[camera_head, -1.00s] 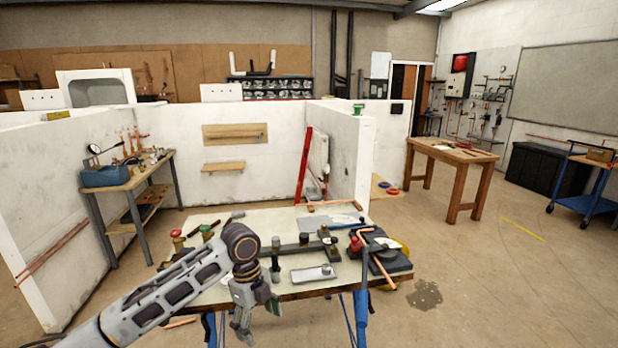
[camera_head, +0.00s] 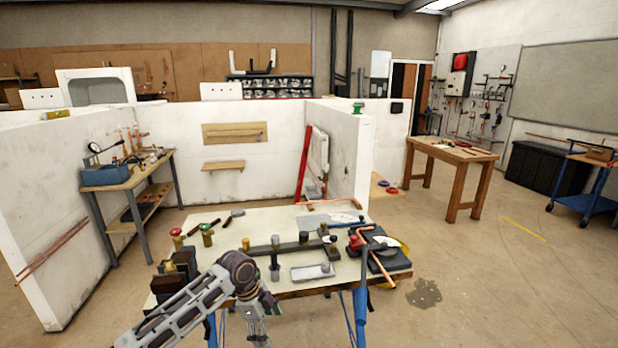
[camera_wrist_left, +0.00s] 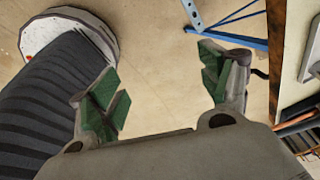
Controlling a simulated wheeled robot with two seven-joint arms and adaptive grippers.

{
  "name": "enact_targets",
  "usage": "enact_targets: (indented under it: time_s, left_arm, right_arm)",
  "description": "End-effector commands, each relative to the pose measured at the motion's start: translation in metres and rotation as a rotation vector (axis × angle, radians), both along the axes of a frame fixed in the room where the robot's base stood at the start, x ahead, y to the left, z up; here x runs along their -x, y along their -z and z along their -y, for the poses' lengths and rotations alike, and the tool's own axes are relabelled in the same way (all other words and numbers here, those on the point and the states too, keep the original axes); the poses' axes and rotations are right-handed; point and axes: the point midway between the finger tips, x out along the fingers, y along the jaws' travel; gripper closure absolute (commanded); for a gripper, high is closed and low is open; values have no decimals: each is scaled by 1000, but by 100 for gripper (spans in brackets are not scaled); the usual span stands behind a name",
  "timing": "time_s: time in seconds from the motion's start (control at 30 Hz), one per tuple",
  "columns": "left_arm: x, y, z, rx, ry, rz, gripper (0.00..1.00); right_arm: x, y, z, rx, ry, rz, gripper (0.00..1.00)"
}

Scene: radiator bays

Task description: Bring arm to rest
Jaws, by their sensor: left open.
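My left arm comes in from the lower left in the head view. Its gripper (camera_head: 258,337) hangs fingers down in front of the near edge of the workbench (camera_head: 235,225), low in the picture. In the left wrist view the gripper (camera_wrist_left: 165,90) shows two green-padded fingers spread wide, with only bare floor between them. It is open and empty, and its fingers touch nothing that I can see. My right gripper is not in view.
The bench carries a copper pipe bender (camera_head: 378,250), a small metal tray (camera_head: 312,272), and a dark vice (camera_head: 172,282) at its left. Blue trestle legs (camera_wrist_left: 235,38) stand near the fingers. White partition walls (camera_head: 340,150) enclose the bay behind. Floor to the right is open.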

Motion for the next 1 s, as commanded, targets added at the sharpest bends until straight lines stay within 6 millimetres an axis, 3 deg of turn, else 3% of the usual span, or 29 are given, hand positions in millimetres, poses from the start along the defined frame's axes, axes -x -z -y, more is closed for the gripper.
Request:
enact_targets:
  time_s: [0.03, 0.3, 0.53, 0.77, 1.0]
  left_arm:
    - [-3, 18, -1, 12, -53, -7, 22]
    - [-20, 103, -18, 62, -350, -6, 22]
    - [-13, 183, -41, 77, -585, -12, 22]
    - [16, 268, -69, 70, -800, -21, 22]
    - [70, 352, -97, 48, -996, -33, 22]
  right_arm:
    - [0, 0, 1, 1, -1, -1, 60]
    - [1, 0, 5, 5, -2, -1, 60]
    - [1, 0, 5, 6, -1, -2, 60]
    - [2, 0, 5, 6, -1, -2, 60]
    - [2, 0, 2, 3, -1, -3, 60]
